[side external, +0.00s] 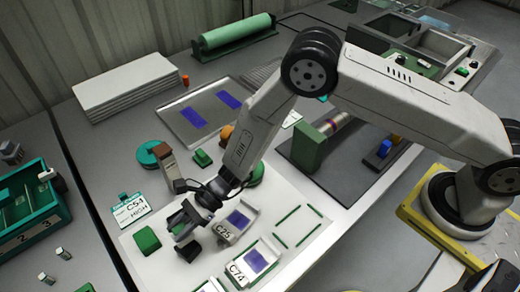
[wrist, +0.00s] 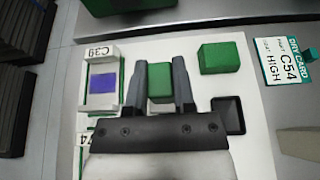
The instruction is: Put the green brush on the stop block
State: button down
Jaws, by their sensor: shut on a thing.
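My gripper (side external: 187,240) is low over the white board, pointing down. In the wrist view its two dark fingers (wrist: 160,85) are closed on the sides of a green piece (wrist: 160,82). It looks like a plain block from above; I cannot tell from its shape that it is the brush, and my gripper mostly hides it in the side view. A separate green block (side external: 147,240) stands on the board beside my gripper; it also shows in the wrist view (wrist: 223,57). I cannot tell which thing is the stop block.
A small black square holder (wrist: 228,115) is close by. A green bin (side external: 35,215) stands farther left.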

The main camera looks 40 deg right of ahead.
jog(key=shift+w+a+f, duration=0.15)
jog(key=shift+w+f, duration=0.05)
jog(key=shift+f, duration=1.65)
jog(key=shift+f, duration=0.15)
jog(key=shift+c, duration=2.2)
grip_release()
